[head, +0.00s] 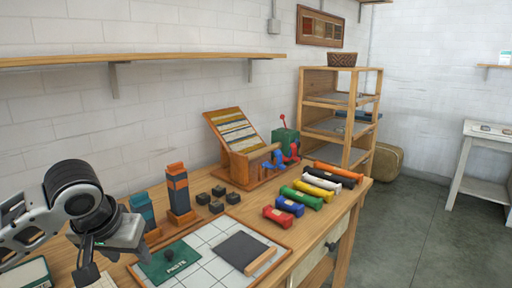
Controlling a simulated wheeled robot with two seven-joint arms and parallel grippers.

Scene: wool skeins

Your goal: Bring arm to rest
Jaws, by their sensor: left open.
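My left arm comes in from the left, and its gripper (92,266) hangs over the near left of the wooden table (215,222). The gripper is open, with nothing seen between its fingers. It is left of the green card marked "PASTE" (165,265), and I cannot tell its height above the table. My right gripper is not in view. Several wool skeins lie in a row at the table's right: red (278,216), blue (290,205), green (307,198), yellow (314,190) and others up to orange (335,171).
A white gridded board (205,237) holds a dark pad with a wooden edge (246,251). Teal (142,210) and orange-grey (178,190) upright blocks stand near my arm. Small dark cubes (218,191) and a striped rack (236,138) are behind. A wall shelf (150,59) runs above.

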